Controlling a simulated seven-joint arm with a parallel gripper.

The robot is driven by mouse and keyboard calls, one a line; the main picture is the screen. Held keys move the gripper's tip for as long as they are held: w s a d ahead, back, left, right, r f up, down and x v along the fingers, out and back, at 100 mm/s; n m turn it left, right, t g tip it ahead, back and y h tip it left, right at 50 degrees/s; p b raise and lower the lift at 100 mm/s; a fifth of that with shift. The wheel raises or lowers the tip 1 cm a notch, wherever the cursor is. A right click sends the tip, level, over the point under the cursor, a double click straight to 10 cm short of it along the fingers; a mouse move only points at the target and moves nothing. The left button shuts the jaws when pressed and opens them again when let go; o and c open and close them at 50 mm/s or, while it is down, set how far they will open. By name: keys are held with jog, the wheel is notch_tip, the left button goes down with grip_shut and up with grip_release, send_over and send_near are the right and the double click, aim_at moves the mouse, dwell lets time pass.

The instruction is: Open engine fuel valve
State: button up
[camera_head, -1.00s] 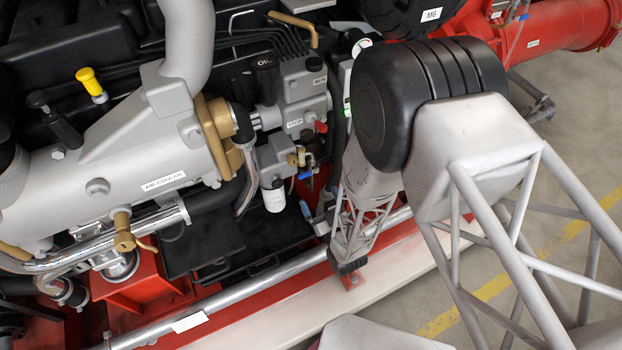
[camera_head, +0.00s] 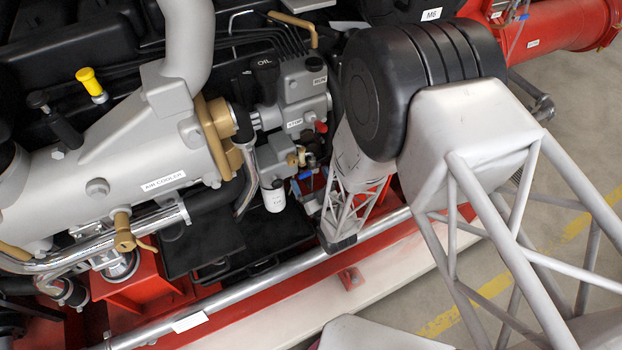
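A small valve with a blue handle (camera_head: 306,174) sits beside brass fittings, below the grey governor housing and right of the white filter; I take it for the engine fuel valve. My forearm and black joint cover the area to the right.
The white filter (camera_head: 274,197) hangs left of the valve. The grey housing with a red lever (camera_head: 320,127) is above. A chrome rail (camera_head: 285,272) runs below my forearm. A black tray (camera_head: 262,250) lies at lower left. The concrete floor at right is clear.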

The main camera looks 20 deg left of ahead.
jog(key=c, duration=0.9)
jog(key=shift+d+f+n+g+y, duration=0.15)
jog(key=shift+n+g+y, duration=0.25)
jog(key=shift+n, duration=0.7)
jog(key=o, duration=0.9)
jog(key=shift+o, duration=0.2)
jog(key=v, duration=0.7)
jog(key=shift+s+d+f, duration=0.15)
jog(key=shift+d+f, duration=0.05)
jog(key=shift+d, duration=0.05)
